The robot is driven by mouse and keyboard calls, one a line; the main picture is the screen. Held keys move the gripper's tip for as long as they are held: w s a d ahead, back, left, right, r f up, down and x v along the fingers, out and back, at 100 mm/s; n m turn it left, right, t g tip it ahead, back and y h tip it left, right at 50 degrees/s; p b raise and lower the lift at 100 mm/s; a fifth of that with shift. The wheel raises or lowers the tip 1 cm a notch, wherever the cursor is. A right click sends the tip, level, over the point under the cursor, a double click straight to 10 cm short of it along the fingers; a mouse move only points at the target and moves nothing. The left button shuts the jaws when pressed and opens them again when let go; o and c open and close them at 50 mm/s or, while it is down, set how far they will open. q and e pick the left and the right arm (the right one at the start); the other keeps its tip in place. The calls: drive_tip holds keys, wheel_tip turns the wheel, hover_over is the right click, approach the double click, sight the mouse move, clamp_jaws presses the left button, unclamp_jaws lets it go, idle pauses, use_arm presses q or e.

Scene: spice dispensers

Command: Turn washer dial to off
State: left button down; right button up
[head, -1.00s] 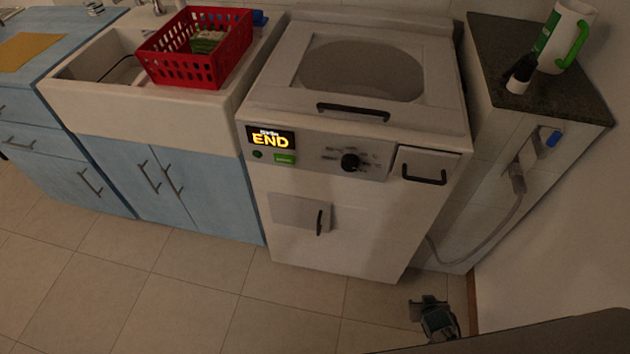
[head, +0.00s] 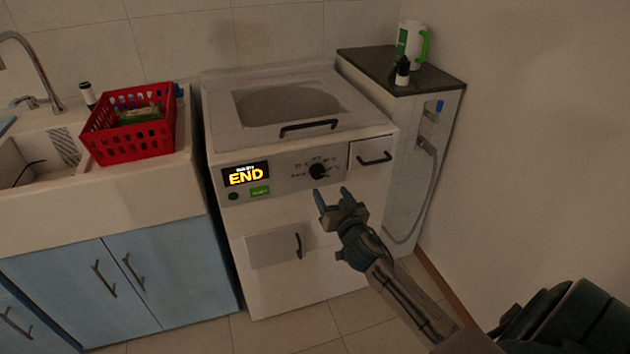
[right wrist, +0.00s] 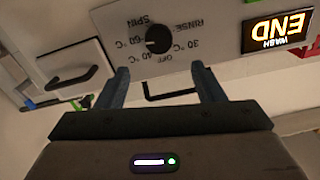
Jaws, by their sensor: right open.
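The washer (head: 222,225) is a white top-loading machine. Its black round dial (head: 318,171) sits on the grey control panel, right of the lit END display (head: 246,175). In the right wrist view the dial (right wrist: 159,39) shows upside down, ringed by labels such as SPIN, RINSE, 30 °C, 40 °C and OFF. Which label it points to is hard to tell. My right gripper (head: 333,193) is open and empty, just below and in front of the dial. In the right wrist view its two fingers (right wrist: 164,82) straddle the dial's line, apart from it. My left gripper is not in view.
A black drawer handle (head: 374,158) is right of the dial, and the lid handle (head: 308,128) is above. A red basket (head: 128,142) stands on the sink at left. A side cabinet (head: 402,150) and wall close in the right. Floor in front is partly clear.

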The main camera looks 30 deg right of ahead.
sight(319, 173)
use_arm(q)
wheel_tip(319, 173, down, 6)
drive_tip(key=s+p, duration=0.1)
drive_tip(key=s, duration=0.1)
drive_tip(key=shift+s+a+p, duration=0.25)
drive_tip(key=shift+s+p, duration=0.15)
use_arm(e)
drive_tip(key=x, duration=0.9)
drive_tip(key=shift+w, duration=0.2)
drive_tip(key=shift+f, duration=0.1)
drive_tip(key=c, duration=1)
